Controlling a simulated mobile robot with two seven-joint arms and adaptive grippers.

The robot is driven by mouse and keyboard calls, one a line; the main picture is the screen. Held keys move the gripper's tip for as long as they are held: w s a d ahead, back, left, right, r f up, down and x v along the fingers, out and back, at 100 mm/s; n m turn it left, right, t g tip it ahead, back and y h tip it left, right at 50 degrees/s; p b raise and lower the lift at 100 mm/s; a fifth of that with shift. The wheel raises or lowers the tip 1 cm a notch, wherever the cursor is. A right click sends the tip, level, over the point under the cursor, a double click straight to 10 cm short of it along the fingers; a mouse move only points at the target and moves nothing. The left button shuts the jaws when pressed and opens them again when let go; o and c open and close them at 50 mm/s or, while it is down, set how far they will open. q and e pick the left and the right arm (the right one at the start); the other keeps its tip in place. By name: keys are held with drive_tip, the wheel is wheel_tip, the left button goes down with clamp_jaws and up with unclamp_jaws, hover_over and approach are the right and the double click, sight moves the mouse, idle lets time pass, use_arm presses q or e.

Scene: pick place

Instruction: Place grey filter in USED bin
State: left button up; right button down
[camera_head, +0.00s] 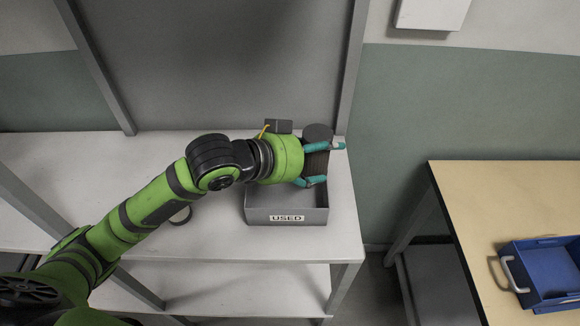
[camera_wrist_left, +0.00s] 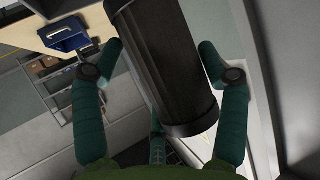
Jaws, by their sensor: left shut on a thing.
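The grey filter is a dark grey cylinder (camera_head: 318,133) at the right end of my left arm in the head view. In the left wrist view the filter (camera_wrist_left: 165,65) fills the middle, tilted in the picture, between the green fingers. My left gripper (camera_head: 325,163) is shut on it. The filter is over the back right part of the grey USED bin (camera_head: 287,216), which stands on the white shelf with its label facing front. My arm and gripper hide part of the bin's inside, and I cannot tell how high the filter is above its floor. My right gripper is not in view.
The white shelf (camera_head: 225,235) has a grey back panel and posts. A dark round object (camera_head: 181,215) lies left of the bin, partly under my arm. A tan table (camera_head: 500,200) at the right holds a blue crate (camera_head: 545,270). A gap separates shelf and table.

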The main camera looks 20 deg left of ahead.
use_arm(q)
drive_tip(key=a+f, duration=0.2)
drive_tip(key=w+a+f+p, duration=0.1)
drive_tip(key=a+f, duration=0.1)
drive_tip(key=w+a+f, duration=0.1)
drive_tip(key=a+f, duration=0.1)
drive_tip(key=f, duration=0.1)
drive_tip(key=shift+w+a+f+p, duration=0.1)
drive_tip(key=shift+w+a+p, duration=0.1)
drive_tip(key=shift+w+p, duration=0.1)
drive_tip(key=shift+f, duration=0.55)
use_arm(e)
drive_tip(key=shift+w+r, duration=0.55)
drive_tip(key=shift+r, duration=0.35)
use_arm(q)
drive_tip(key=o, duration=1.3)
drive_tip(key=shift+c, duration=0.2)
drive_tip(key=shift+r, duration=0.1)
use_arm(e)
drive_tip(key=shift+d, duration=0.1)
